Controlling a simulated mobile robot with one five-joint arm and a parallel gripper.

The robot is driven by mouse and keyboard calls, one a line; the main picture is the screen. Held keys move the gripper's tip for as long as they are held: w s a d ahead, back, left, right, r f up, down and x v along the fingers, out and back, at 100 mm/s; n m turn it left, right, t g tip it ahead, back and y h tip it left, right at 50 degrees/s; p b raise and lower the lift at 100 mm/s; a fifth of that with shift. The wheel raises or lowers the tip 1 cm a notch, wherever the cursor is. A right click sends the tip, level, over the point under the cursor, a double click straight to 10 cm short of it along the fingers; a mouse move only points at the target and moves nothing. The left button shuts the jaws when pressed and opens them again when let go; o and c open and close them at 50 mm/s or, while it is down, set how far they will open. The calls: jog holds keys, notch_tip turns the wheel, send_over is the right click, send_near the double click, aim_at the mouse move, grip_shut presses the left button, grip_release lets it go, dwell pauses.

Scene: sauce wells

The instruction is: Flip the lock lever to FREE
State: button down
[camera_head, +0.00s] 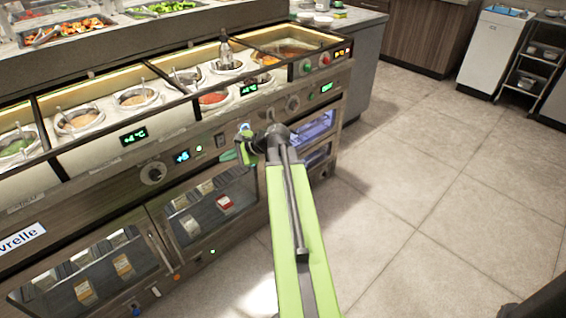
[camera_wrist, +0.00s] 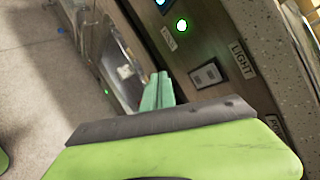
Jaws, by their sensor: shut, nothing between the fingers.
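I cannot make out a lock lever or a FREE mark in either view; my arm and gripper cover part of the front panel. My gripper (camera_head: 238,154) is shut and empty, in front of the sauce counter's panel in the head view. Its green fingers (camera_wrist: 158,92) lie together in the wrist view, apparently near the panel; I cannot tell if they touch it. A rocker switch (camera_wrist: 207,75) sits beside a LIGHT label (camera_wrist: 242,58). This switch also shows in the head view (camera_head: 221,140), left of my gripper.
The counter (camera_head: 105,176) has sauce wells (camera_head: 137,97) with ladles on top and glass doors (camera_head: 215,207) below. Knobs (camera_head: 153,172), displays (camera_head: 183,156) and green and red buttons (camera_head: 325,59) line its front. The tiled floor (camera_head: 440,180) to the right is clear.

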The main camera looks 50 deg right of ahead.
jog(key=s+d+f+m+t+h+b, duration=0.1)
jog(key=s+d+m+t+h+b, duration=0.1)
jog(key=d, duration=0.6)
jog(key=s+d+f+m+t+h+b, duration=0.2)
jog(key=s+d+m+b, duration=0.3)
jog(key=d+m, duration=0.2)
jog(key=s+d+f+m+t+h+b, duration=0.2)
jog(key=s+d+m+b, duration=0.2)
jog(key=d, duration=0.7)
jog(key=shift+d+m+b, duration=0.15)
jog(key=shift+m+b, duration=0.2)
jog(key=shift+m, duration=0.45)
jog(key=shift+f, duration=0.15)
jog(key=w+d+f+b, duration=0.1)
jog(key=w+f+b, duration=0.1)
jog(key=w, duration=0.7)
jog(key=r+p, duration=0.4)
jog(key=shift+a+r+p, duration=0.3)
jog(key=shift+f, duration=0.1)
